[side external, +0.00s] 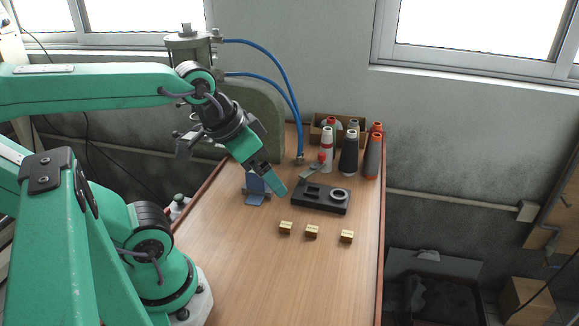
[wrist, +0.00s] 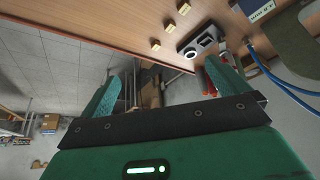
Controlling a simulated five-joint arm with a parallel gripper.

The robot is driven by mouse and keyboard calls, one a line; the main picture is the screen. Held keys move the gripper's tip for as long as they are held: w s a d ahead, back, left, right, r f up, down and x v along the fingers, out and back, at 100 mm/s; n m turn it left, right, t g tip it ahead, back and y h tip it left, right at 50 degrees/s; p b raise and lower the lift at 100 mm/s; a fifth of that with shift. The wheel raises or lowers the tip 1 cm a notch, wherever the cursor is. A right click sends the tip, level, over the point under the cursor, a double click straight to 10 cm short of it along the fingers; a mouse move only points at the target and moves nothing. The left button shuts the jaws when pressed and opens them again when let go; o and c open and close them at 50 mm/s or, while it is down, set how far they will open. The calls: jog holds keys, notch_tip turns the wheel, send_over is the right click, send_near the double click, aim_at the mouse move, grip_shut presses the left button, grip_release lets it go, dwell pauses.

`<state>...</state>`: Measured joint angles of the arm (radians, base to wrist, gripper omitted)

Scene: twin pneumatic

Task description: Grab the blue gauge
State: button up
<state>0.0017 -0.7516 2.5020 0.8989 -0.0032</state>
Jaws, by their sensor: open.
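A blue piece (side external: 256,188) stands on the wooden table, left of the black tray, in the side external view; I take it for the blue gauge. My gripper hides part of it. A blue block with white lettering, likely the same piece, shows at the top right edge of the wrist view (wrist: 259,9), cut off by the frame. My gripper (side external: 279,190) points down and to the right, in front of and beside the blue piece in the side external view. In the wrist view its two green fingers (wrist: 168,76) are wide apart with nothing between them.
A black tray (side external: 335,208) holds a pale ring (side external: 339,195). Three brass blocks (side external: 312,232) lie in front. Several thread cones (side external: 348,155) and a cardboard box stand at the back. Blue hoses (side external: 287,75) hang down behind my gripper. The table's front is clear.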

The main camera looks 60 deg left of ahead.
dwell(0.4)
jog(key=c, duration=1)
jog(key=shift+o, duration=0.2)
